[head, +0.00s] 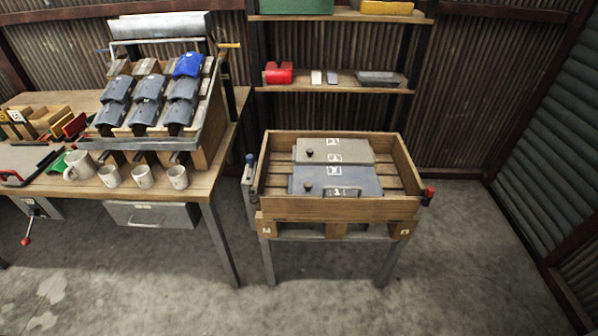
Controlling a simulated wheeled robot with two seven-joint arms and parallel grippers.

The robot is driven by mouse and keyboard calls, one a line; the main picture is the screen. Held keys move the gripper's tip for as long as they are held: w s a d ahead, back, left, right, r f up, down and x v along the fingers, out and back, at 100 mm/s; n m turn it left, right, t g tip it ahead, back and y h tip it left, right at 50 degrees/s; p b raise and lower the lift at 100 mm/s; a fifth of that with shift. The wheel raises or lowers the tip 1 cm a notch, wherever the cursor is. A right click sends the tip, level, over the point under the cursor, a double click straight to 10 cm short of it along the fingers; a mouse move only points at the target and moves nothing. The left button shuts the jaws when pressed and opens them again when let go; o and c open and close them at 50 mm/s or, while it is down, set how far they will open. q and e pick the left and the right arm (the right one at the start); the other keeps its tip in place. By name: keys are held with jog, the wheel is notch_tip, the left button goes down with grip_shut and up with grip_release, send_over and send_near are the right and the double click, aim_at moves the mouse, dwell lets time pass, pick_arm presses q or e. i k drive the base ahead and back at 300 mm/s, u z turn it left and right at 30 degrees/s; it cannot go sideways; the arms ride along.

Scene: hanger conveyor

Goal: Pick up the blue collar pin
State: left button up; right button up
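A small blue-topped piece (249,159), which looks like the blue collar pin, stands upright at the left side of the wooden tray (337,207). Its lower part meets a grey metal bracket; I cannot tell how it is seated. A similar red-topped piece (429,191) is at the tray's right side. Neither of my grippers shows in the head view.
Two numbered grey plates, one farther back (345,151) and one nearer (360,181), lie in the tray. A workbench (205,183) at left carries several mugs and a rack (203,143) of curved tiles. Shelves (345,89) stand behind. The floor (450,270) in front and right is clear.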

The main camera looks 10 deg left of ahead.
aim_at(249, 159)
jog(key=z, duration=0.55)
jog(key=i, duration=0.95)
jog(key=u, duration=0.6)
